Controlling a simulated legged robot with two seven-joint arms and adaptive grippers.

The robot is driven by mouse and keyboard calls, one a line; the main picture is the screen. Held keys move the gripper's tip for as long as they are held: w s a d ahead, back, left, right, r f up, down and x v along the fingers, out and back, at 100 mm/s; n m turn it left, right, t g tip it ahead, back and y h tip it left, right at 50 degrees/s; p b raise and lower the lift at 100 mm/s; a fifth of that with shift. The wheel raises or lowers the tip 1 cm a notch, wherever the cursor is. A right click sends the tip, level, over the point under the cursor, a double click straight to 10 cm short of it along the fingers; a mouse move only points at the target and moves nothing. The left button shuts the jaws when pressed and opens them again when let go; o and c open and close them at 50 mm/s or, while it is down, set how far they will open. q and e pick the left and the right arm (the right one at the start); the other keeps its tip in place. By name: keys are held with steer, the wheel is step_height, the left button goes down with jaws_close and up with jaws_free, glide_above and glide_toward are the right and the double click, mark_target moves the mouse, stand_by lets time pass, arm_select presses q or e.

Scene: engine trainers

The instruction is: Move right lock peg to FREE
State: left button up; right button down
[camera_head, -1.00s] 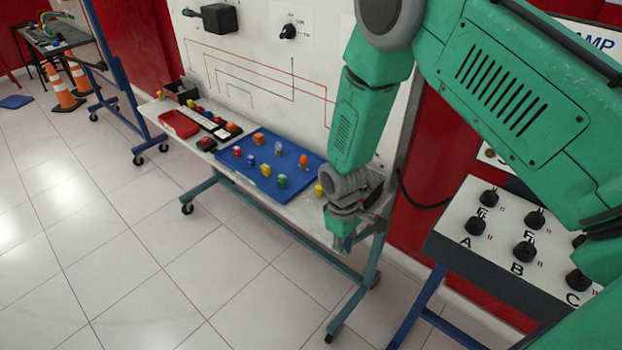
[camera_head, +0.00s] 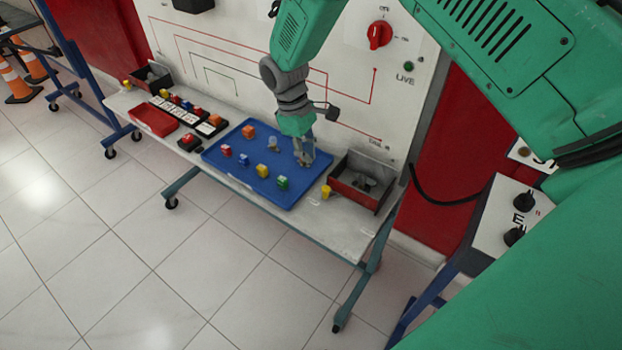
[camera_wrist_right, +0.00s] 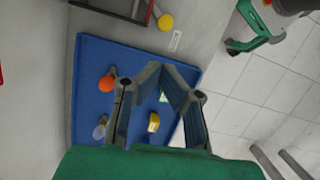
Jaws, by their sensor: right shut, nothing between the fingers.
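My right gripper (camera_head: 304,162) points down over the right part of the blue tray (camera_head: 215,158). In the wrist view its fingertips (camera_wrist_right: 161,70) come together with nothing between them. Small coloured pegs and blocks stand on the tray: red (camera_head: 226,150), blue (camera_head: 244,160), yellow (camera_head: 262,170), green (camera_head: 282,183), grey (camera_head: 272,144) and orange (camera_head: 248,131). The wrist view shows an orange round-topped peg (camera_wrist_right: 106,84) left of the fingers. I cannot tell which piece is the right lock peg, and no FREE label is readable. My left gripper is not seen.
A yellow peg (camera_head: 326,191) stands outside the tray beside an open dark box (camera_head: 353,196). A red tray (camera_head: 153,120) and a black strip with white labels (camera_head: 207,129) lie left. The white panel (camera_head: 235,45) rises behind the bench. The bench's front edge is clear.

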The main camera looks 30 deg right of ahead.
mark_target(319, 195)
steer(key=x, duration=1)
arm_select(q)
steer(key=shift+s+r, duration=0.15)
